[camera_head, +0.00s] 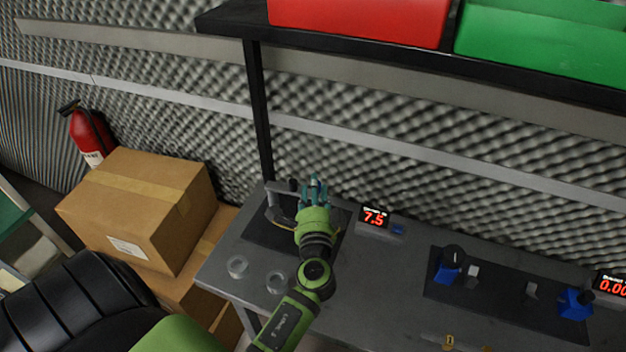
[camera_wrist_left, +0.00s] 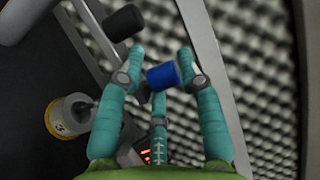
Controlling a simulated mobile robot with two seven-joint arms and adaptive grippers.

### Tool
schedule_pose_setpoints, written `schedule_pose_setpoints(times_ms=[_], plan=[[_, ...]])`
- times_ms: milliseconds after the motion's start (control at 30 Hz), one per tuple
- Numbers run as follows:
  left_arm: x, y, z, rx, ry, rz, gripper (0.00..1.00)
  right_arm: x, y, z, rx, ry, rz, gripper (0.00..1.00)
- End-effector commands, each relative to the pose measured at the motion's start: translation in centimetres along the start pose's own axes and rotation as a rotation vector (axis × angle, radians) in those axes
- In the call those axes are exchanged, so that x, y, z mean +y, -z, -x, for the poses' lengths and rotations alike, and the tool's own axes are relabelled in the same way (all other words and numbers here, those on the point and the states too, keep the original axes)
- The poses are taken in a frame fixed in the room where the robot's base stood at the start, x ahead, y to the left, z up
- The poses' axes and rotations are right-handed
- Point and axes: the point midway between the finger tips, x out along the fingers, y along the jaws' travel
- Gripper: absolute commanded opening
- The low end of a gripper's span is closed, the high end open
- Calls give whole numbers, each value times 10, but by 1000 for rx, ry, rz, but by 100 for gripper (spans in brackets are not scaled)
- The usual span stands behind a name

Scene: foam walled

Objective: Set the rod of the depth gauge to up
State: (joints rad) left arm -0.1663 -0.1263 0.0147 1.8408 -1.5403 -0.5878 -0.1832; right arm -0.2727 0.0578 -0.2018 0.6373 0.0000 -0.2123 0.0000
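My left gripper (camera_head: 316,186) has teal fingers and reaches over a dark stand (camera_head: 282,208) at the left end of the bench. In the left wrist view its fingers (camera_wrist_left: 160,62) are spread, with a blue cylindrical knob (camera_wrist_left: 163,76) between the tips. I cannot tell whether they touch it. A black knob (camera_wrist_left: 124,22) lies just beyond the left fingertip, and a pale cylinder with a yellow mark (camera_wrist_left: 70,115) is at left. The gauge's rod is not clearly distinguishable. A display reading 7.5 (camera_head: 374,218) stands right of the gripper. My right gripper is out of view.
On the bench, two clear round pieces (camera_head: 238,266) lie at the front left. A dark panel (camera_head: 500,302) with blue fixtures is at right, beside another display (camera_head: 610,285). A shelf (camera_head: 360,45) with red and green bins overhangs the back. Boxes (camera_head: 140,205) stand left.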

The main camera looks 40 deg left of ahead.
Motion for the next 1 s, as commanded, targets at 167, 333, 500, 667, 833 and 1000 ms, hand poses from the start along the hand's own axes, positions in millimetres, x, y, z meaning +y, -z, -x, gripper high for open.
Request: schedule_pose_setpoints(times_ms=[167,333,500,667,833,1000], plan=[[-1,0,0,-1,1,1,35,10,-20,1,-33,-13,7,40],[-1,0,0,-1,2,1,8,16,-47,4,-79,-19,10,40],[-1,-1,0,-3,2,1,0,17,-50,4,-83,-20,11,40],[-2,-1,0,-5,1,0,0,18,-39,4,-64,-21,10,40],[-29,-2,0,-6,2,2,0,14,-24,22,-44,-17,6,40],[-55,-2,0,-8,2,1,0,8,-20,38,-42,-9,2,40]])
